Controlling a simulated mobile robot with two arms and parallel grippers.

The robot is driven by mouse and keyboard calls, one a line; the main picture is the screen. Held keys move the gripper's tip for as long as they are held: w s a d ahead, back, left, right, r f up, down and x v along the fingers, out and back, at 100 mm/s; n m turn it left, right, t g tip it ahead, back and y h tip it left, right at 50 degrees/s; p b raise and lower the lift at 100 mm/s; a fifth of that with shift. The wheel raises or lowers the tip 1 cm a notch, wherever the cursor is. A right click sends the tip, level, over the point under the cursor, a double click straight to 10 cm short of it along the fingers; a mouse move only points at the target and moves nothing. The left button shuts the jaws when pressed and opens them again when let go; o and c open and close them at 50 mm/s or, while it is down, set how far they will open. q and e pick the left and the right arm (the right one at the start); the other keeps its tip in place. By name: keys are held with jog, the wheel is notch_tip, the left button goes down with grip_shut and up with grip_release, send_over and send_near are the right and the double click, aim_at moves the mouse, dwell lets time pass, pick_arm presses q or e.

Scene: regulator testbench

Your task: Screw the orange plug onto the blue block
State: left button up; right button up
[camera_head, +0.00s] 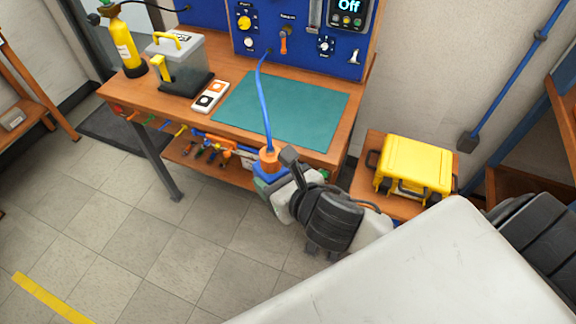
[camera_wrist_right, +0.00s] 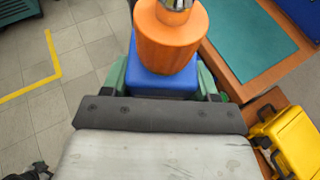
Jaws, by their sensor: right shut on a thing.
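The orange plug (camera_head: 269,159) sits on top of the blue block (camera_head: 268,180), past the front edge of the workbench. A blue hose (camera_head: 264,100) runs from the plug up to the blue panel. My right gripper (camera_head: 275,177) is shut on the blue block. In the right wrist view the orange plug (camera_wrist_right: 171,40) stands upright over the blue block (camera_wrist_right: 158,84), and green finger pads flank the block. The joint between plug and block is partly hidden, so I cannot tell whether the plug is threaded on.
The wooden workbench (camera_head: 136,96) carries a teal mat (camera_head: 285,108), a small box with buttons (camera_head: 211,97), a clear container and a yellow bottle (camera_head: 125,45). A yellow case (camera_head: 415,165) stands on a side table at the right. The floor at left front is clear.

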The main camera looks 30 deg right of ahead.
jog(key=w+a+n+g+y, duration=0.3)
jog(key=a+n+y, duration=0.3)
jog(key=a, duration=0.4)
jog(key=shift+w+a+r, duration=0.35)
jog(key=shift+w+r, duration=0.05)
jog(key=shift+w, duration=0.4)
